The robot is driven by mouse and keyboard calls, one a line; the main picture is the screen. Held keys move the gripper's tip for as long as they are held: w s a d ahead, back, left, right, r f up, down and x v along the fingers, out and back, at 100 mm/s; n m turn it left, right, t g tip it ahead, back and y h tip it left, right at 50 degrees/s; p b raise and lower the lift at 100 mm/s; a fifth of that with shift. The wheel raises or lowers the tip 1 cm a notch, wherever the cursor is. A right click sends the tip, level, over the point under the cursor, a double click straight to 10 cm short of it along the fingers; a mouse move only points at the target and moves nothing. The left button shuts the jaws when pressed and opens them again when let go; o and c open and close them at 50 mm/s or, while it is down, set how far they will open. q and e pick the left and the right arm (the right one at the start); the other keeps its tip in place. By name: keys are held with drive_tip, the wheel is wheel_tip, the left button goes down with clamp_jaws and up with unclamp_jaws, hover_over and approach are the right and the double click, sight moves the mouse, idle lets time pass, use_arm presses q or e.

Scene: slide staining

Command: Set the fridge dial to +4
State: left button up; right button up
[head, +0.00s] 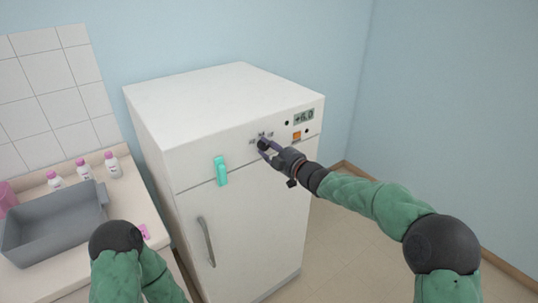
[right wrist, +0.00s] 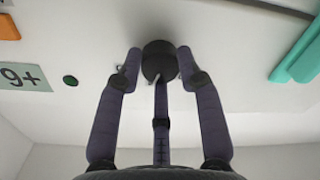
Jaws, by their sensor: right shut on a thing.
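The white fridge (head: 240,200) stands in the middle of the head view. Its dial (head: 262,144) is a small dark knob on the upper front panel, with small marks around it. The display (head: 304,117) to its right reads +6.0. My right gripper (head: 266,149) is shut on the dial. In the right wrist view, the dark round dial (right wrist: 159,62) sits between the fingertips (right wrist: 158,66), and its pointer is hard to make out. The same display (right wrist: 25,77) shows there upside down at the left. My left gripper is out of view.
A teal handle-like piece (head: 221,171) sits on the fridge front, left of the dial. An orange square (head: 297,136) is below the display. A grey basin (head: 52,228) and several pink-capped bottles (head: 112,164) stand on the counter at left. Open floor lies right of the fridge.

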drive_tip(key=shift+f+n+b, duration=0.1)
drive_tip(key=shift+n+b, duration=0.85)
drive_tip(key=shift+n, duration=0.55)
drive_tip(key=o, duration=1.1)
drive_tip(key=shift+o, duration=0.2)
drive_tip(key=v, duration=1.2)
